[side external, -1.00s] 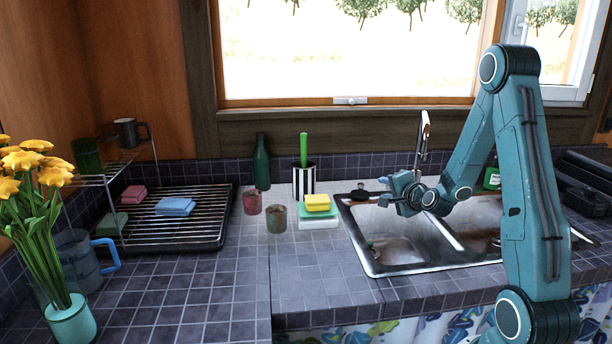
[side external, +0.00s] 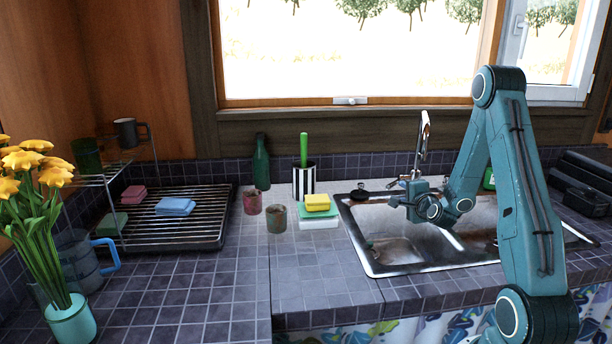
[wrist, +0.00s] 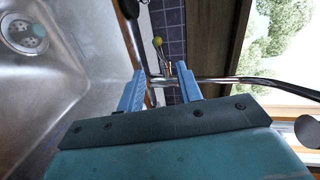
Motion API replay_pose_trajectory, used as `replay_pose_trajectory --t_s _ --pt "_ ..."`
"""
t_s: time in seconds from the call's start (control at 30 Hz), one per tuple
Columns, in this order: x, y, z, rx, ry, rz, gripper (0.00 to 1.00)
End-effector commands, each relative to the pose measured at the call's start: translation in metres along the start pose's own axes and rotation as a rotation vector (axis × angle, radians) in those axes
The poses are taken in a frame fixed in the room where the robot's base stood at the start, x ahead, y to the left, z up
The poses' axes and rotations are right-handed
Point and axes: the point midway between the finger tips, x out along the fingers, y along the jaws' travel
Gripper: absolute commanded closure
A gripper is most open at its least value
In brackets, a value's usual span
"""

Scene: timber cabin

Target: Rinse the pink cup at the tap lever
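The pink cup (side external: 252,203) stands upright on the tiled counter left of the sink, beside a greenish-brown cup (side external: 276,220). Its inside looks dark. The chrome tap (side external: 424,140) stands at the back of the sink. In the wrist view the tap's spout (wrist: 262,82) runs to the right, and a thin rod with a yellow-green knob (wrist: 157,42) shows beyond my fingertips; I cannot tell if it is the lever. My gripper (side external: 393,201) is above the sink, close to the tap. In the wrist view my gripper (wrist: 161,70) has its two blue fingers apart, with nothing held.
The double steel sink (side external: 375,262) lies below my arm. Yellow and green sponges (side external: 317,205), a striped holder (side external: 304,180) and a green bottle (side external: 262,165) stand left of it. A drying rack (side external: 205,236) and flowers are farther left. The front counter is clear.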

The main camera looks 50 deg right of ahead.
Motion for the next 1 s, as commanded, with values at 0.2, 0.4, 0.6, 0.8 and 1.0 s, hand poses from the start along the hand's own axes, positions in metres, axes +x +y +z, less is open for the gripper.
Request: replay_pose_trajectory --t_s 0.2,0.4,0.6,0.8,1.0 --pt "0.020 0.000 0.001 -0.001 0.000 -0.001 0.65" --pt "0.044 0.000 0.000 0.000 0.001 0.000 0.65" --pt "0.069 0.000 0.000 0.000 0.002 -0.001 0.65" --pt "0.092 0.000 0.000 0.000 0.002 0.000 0.65" --pt "0.111 0.000 0.000 0.001 0.001 0.000 0.65"
